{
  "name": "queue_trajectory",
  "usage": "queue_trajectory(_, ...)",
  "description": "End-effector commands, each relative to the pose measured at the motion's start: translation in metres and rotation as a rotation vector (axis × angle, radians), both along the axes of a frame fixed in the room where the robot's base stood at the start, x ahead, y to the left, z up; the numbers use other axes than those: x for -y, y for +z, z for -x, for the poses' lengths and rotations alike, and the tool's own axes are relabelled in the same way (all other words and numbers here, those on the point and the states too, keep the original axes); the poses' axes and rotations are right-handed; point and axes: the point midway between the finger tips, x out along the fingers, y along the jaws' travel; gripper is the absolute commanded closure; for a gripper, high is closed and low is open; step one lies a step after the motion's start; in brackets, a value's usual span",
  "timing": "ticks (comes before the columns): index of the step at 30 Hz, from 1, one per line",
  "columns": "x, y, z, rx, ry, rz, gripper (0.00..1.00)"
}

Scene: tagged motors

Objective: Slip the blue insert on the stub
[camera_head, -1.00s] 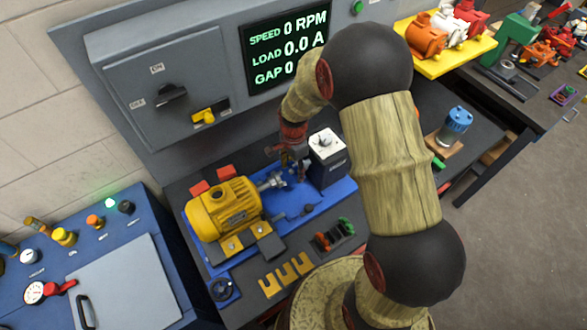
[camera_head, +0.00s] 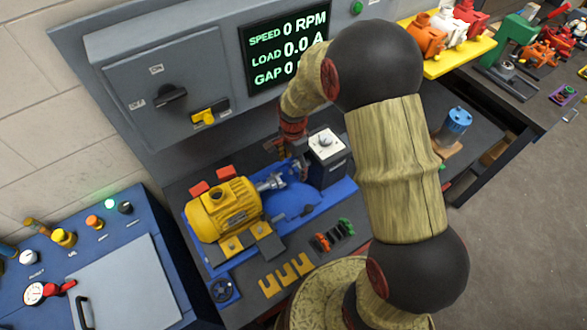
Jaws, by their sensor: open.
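The yellow motor (camera_head: 222,208) lies on the blue bed, with a grey metal coupling and shaft stub (camera_head: 270,182) pointing right toward the dark box. I cannot pick out the blue insert for certain; the area around the stub is small, and blue on blue there. A black rack (camera_head: 335,236) in front shows a red-orange insert and a green insert.
The dark box with a white top (camera_head: 327,150) stands close beside my gripper. Yellow forked gauges (camera_head: 287,275) and a dark handwheel (camera_head: 222,289) lie in front. A grey panel with a screen (camera_head: 288,45) rises behind. A blue-topped motor (camera_head: 456,122) stands farther right.

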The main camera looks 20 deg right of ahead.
Motion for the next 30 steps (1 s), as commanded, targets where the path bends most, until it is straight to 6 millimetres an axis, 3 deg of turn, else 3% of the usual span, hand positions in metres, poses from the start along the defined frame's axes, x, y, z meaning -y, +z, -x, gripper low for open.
queue_trajectory(9,0.0,0.066,-0.001,0.004,0.0,0.0,0.27)
queue_trajectory(15,0.0,0.09,-0.001,0.001,0.0,0.0,0.27)
queue_trajectory(26,0.0,0.097,0.0,-0.001,0.007,0.0,0.27)
queue_trajectory(30,0.0,0.097,0.001,-0.003,0.104,0.0,0.27)
